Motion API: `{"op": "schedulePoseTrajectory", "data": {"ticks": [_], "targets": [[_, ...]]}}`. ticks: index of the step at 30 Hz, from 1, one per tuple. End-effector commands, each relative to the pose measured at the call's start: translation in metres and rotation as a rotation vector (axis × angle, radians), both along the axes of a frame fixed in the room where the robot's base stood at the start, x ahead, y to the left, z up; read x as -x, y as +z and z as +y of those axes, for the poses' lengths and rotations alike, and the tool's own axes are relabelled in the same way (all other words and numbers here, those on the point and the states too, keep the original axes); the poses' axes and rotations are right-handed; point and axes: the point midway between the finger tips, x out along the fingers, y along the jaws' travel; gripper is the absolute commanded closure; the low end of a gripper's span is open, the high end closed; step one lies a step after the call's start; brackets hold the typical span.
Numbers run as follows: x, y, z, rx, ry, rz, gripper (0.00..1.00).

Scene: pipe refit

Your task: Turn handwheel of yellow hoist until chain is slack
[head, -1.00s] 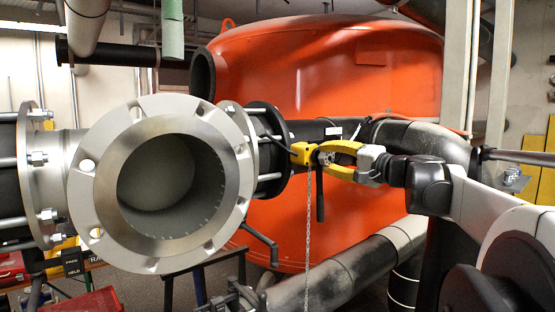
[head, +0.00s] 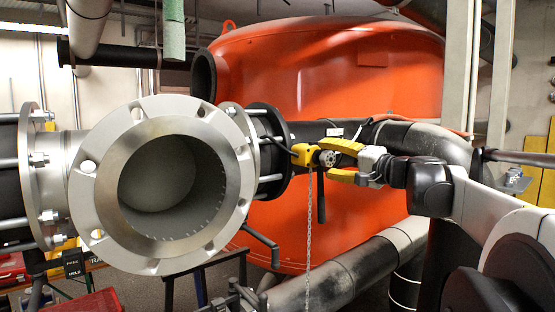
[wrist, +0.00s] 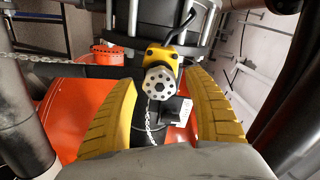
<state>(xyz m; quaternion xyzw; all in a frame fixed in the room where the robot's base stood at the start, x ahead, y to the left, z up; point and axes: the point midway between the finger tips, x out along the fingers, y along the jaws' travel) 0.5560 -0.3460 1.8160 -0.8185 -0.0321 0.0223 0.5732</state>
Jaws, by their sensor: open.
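The yellow hoist (head: 303,154) hangs beside the pipe flange in the head view, its chain (head: 309,225) running down from it. Its small grey handwheel (head: 327,158) faces my gripper. In the wrist view the yellow hoist body (wrist: 162,57) and the round handwheel (wrist: 158,83) with holes lie between my fingers, near the fingertips. The chain (wrist: 149,120) shows below the wheel there. My gripper (head: 338,160) has yellow fingers spread apart on either side of the wheel, with visible gaps and nothing held. Whether the chain carries load cannot be told.
A large flanged grey pipe spool (head: 85,185) fills the left front. A big orange vessel (head: 330,75) stands behind the hoist. A dark pipe (head: 425,140) runs behind my gripper, and a lagged pipe (head: 345,270) slopes below. A red bin (head: 92,303) sits at lower left.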

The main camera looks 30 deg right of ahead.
Motion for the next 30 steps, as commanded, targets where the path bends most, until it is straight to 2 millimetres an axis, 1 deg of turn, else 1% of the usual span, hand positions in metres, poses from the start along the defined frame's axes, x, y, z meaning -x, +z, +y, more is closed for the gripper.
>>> {"op": "schedulePoseTrajectory", "data": {"ticks": [2,5,8,12,15,18,21,24,30], "targets": [[0.003,0.000,0.000,0.000,-0.001,0.000,0.38],[0.015,0.000,-0.002,0.000,-0.002,0.000,0.38],[0.035,0.000,-0.004,0.000,-0.004,0.001,0.38],[0.068,0.000,-0.007,0.000,-0.005,0.000,0.38],[0.088,0.000,-0.008,0.000,-0.004,0.001,0.38],[0.104,0.000,-0.009,0.000,-0.003,0.000,0.38],[0.114,0.000,-0.010,0.000,-0.002,0.000,0.38],[0.119,0.000,-0.010,0.000,-0.001,0.001,0.38],[0.120,0.000,-0.009,0.000,0.000,0.000,0.38]]}}
